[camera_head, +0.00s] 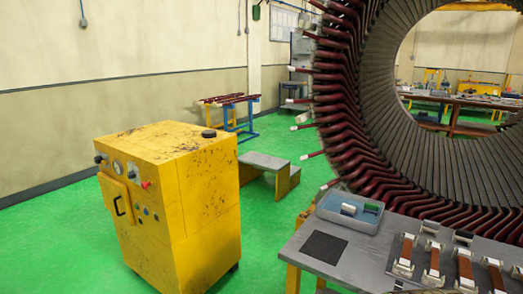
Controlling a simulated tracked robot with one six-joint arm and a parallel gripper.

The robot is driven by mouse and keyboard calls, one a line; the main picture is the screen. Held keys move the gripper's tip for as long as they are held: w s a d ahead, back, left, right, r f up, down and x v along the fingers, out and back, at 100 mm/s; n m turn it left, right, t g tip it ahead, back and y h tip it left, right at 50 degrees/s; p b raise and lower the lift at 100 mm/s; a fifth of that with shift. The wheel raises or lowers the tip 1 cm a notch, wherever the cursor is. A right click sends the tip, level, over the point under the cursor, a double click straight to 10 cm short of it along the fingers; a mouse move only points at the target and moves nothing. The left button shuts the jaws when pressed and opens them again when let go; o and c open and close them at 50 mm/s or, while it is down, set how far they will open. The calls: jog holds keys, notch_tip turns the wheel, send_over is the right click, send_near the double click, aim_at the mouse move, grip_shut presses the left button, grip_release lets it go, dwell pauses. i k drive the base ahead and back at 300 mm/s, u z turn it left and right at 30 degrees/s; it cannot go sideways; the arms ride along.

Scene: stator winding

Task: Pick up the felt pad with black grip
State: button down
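My gripper is not in view. I cannot clearly make out a felt pad with a black grip at this distance. Small light pieces with dark tops lie along the back of the grey workbench (300,268) at the lower right; one is dark on top (463,237) and another is brownish (430,227). In front of them several brown and white tools (404,256) lie in a row. The bench runs out of the frame at the right and bottom, so part of it is hidden.
A grey-blue tray (333,217) with small white and green pieces stands on the bench, behind a flat black square (324,247). The large stator (345,110) rises behind. A yellow cabinet (190,200) and grey step (262,160) stand left. Green floor (70,240) is clear.

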aim_at(462, 234)
jog(key=z, duration=0.75)
jog(key=i, duration=0.8)
jog(key=u, duration=0.6)
jog(key=i, duration=0.45)
jog(key=u, duration=0.05)
